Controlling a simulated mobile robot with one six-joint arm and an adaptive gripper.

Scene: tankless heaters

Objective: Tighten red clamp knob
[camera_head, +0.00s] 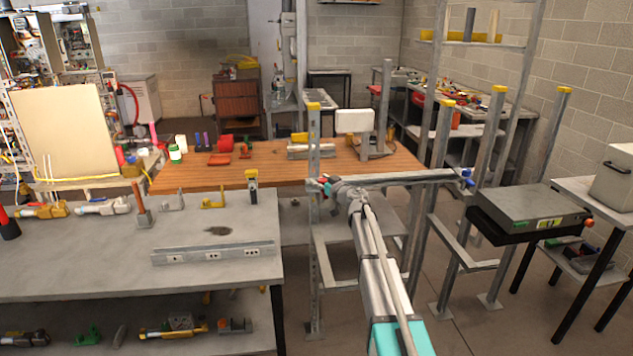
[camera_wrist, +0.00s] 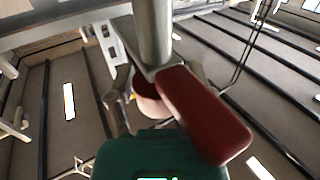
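In the head view my arm reaches forward to the left end of a horizontal metal bar (camera_head: 415,178) on a steel frame. Small red and teal parts show at that end, and I take the red one (camera_head: 327,188) to be the clamp knob. My gripper there is too small and overlapped to make out its fingers. In the wrist view a dark red rounded block (camera_wrist: 205,115) sits close, just below a grey metal post (camera_wrist: 152,35). A round reddish part (camera_wrist: 150,103) is beside it. A dark teal body (camera_wrist: 150,158) fills the bottom. I cannot tell if fingers touch the red parts.
A blue knob (camera_head: 466,179) is at the bar's right end. Upright steel posts with yellow caps (camera_head: 445,102) stand around the bar. A grey workbench (camera_head: 90,255) is at left, a wooden-topped table (camera_head: 360,172) behind. A dark grey case (camera_head: 530,208) is at right.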

